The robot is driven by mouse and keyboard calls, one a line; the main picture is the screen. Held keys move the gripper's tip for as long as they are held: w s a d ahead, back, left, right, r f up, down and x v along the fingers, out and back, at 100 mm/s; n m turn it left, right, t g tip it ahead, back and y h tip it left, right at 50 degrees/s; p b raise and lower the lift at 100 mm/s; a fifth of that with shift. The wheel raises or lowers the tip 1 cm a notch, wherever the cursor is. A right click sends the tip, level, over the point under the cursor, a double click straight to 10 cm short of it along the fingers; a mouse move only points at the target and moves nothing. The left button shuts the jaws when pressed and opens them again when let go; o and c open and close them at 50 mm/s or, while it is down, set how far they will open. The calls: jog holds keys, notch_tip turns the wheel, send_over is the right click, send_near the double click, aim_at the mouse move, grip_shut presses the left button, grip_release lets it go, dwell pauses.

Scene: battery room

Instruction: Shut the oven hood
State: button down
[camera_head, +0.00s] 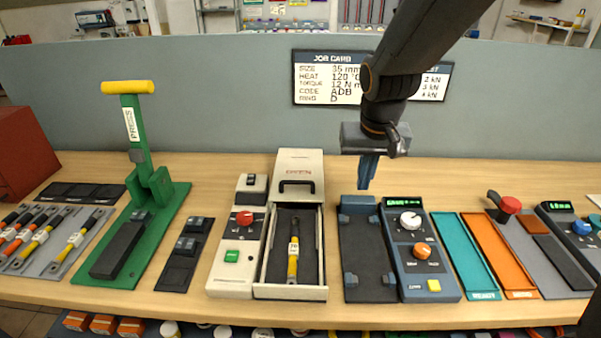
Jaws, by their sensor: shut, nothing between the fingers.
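The oven (265,291) is a white box-like unit on the bench, left of centre. Its hood (298,165) is white with a dark handle and sits at the back, leaving the dark inside open to view. A yellow-handled tool (293,251) with a white tag lies in the oven's bed. My gripper (367,172) points down, shut and empty, to the right of the hood and above the back of a dark fixture. It is apart from the hood.
A grey-blue panel with a job card (327,78) stands behind the bench. To the right are a control box (417,262), a teal tray (466,250) and an orange tray (500,250). A green press (131,215) stands at the left.

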notch_tip(320, 180, up, 2)
jog(key=t+b, duration=0.1)
jog(key=b, duration=0.3)
send_over(300, 190)
jog(key=p+x, duration=0.1)
jog(key=x, duration=0.2)
jog(key=p+x, duration=0.1)
jog(key=x, duration=0.2)
jog(key=w+p+x, duration=0.1)
jog(key=x, duration=0.2)
jog(key=shift+f, duration=0.15)
jog(key=s+p, duration=0.1)
jog(key=s, duration=0.1)
jog(key=shift+s+p, duration=0.3)
jog(key=shift+s, duration=0.1)
jog(key=shift+s+f, duration=0.3)
jog(key=shift+s, duration=0.25)
